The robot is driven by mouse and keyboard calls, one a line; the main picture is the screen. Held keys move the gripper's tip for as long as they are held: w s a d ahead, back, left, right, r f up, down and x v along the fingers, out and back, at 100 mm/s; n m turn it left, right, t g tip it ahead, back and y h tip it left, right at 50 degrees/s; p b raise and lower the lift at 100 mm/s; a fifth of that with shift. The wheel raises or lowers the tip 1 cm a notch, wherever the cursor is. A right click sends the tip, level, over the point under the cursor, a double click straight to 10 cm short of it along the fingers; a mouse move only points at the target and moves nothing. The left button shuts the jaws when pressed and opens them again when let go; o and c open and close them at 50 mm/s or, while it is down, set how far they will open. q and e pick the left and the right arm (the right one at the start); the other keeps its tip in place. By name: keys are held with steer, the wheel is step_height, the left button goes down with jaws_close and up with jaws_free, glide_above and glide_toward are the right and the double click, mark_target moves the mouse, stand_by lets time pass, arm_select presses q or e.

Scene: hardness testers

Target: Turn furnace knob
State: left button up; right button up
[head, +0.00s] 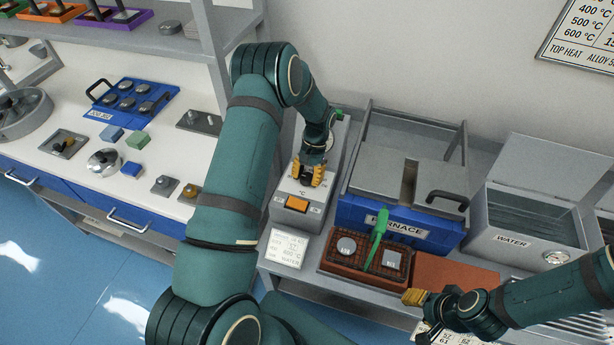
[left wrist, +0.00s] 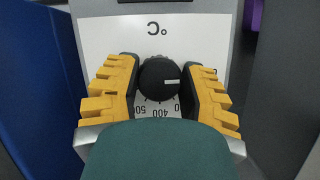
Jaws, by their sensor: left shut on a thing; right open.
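The black round furnace knob (left wrist: 160,75) shows in the left wrist view on a light panel marked °C. Its white mark points right, and 0, 400 and 500 can be read upside down below it. My left gripper (head: 308,172) is shut on the knob, with a yellow finger on either side. In the head view the gripper hides most of the knob on the grey control box (head: 284,215), left of the blue furnace (head: 351,213). My right gripper (head: 420,314) is open and seems empty, low over the front of the bench.
A grey water tank (head: 497,237) stands right. A label card (head: 287,250) lies before the control box. The left bench holds small samples.

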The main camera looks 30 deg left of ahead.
arm_select(q)
steer(key=shift+s+f, duration=0.1)
steer(key=shift+s, duration=0.05)
steer(key=o, duration=1.2)
steer(key=v, duration=1.2)
